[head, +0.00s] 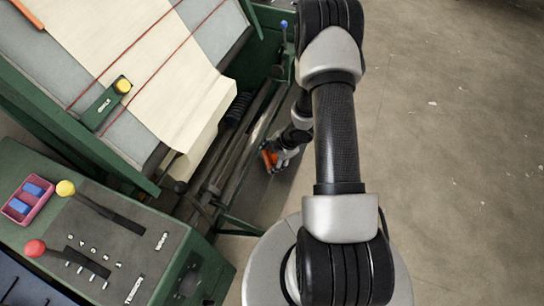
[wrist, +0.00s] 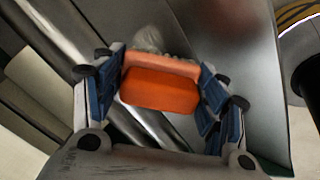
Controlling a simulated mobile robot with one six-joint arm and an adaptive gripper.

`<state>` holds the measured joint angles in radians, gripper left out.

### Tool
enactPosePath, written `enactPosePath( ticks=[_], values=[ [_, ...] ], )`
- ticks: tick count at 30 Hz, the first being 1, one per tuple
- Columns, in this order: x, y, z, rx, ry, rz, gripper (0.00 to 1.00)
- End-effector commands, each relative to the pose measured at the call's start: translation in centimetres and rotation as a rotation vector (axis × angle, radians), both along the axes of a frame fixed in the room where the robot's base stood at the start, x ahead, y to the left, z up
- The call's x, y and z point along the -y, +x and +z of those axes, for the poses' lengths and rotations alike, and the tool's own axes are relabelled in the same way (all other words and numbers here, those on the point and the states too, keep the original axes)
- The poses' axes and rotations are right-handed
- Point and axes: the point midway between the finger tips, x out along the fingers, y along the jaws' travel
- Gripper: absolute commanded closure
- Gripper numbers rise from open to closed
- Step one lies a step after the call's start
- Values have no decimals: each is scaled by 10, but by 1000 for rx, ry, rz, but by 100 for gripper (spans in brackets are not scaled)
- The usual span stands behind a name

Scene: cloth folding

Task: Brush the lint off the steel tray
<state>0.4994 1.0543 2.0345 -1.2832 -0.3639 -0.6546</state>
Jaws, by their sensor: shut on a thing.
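My gripper (wrist: 160,88) is shut on an orange brush (wrist: 158,90), with its blue finger pads on either side of the block. In the head view the brush (head: 268,158) shows as a small orange patch low beside the machine's rollers. The grey steel tray (wrist: 236,62) lies under and beyond the brush; its surface also shows in the head view (head: 268,196). A pale fuzzy tuft (wrist: 148,38) shows just past the brush's far edge. I cannot tell whether it is lint or bristles, nor whether the brush touches the tray.
The green machine carries cream cloth (head: 150,70) above the rollers (head: 238,140), left of my gripper. A control panel (head: 120,240) with red and yellow knobs stands at lower left, with a pink box (head: 27,203) of blue pieces. Concrete floor (head: 455,150) is open at right.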

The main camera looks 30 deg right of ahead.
Motion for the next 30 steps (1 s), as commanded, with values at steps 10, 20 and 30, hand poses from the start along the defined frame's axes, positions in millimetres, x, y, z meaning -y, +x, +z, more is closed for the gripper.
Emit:
enactPosePath(
  ticks=[10, 20, 30],
  values=[
    [-2, 2, -7, 0, 0, 0, 56],
    [-3, 4, -14, 0, 0, 0, 56],
    [-4, 6, -17, 0, 0, 0, 56]
  ],
)
